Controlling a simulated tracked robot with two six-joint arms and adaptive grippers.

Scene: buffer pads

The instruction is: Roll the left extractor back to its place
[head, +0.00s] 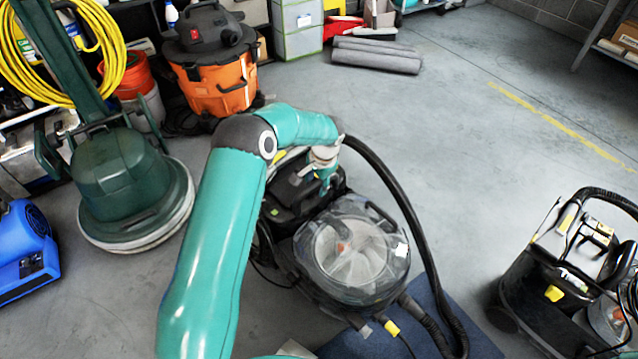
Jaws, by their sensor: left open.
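The left extractor (352,252) stands in the middle of the head view. It is black with a clear domed tank, and a black hose arches from its back around its right side. My left arm reaches over its rear from the lower left. My left gripper (326,180) is open at the back of the extractor, by its upper rear part. The arm hides some of the rear, and I cannot tell whether the fingers touch it. A second extractor (540,283) stands at the right edge, partly cut off. My right gripper is not in view.
A dark blue mat (455,330) lies by the left extractor's front. A green floor machine (122,178), a blue blower (24,250) and an orange vacuum (212,82) stand at left. Grey rolls (376,55) lie at the back. Open floor with a yellow line (560,125) spreads right.

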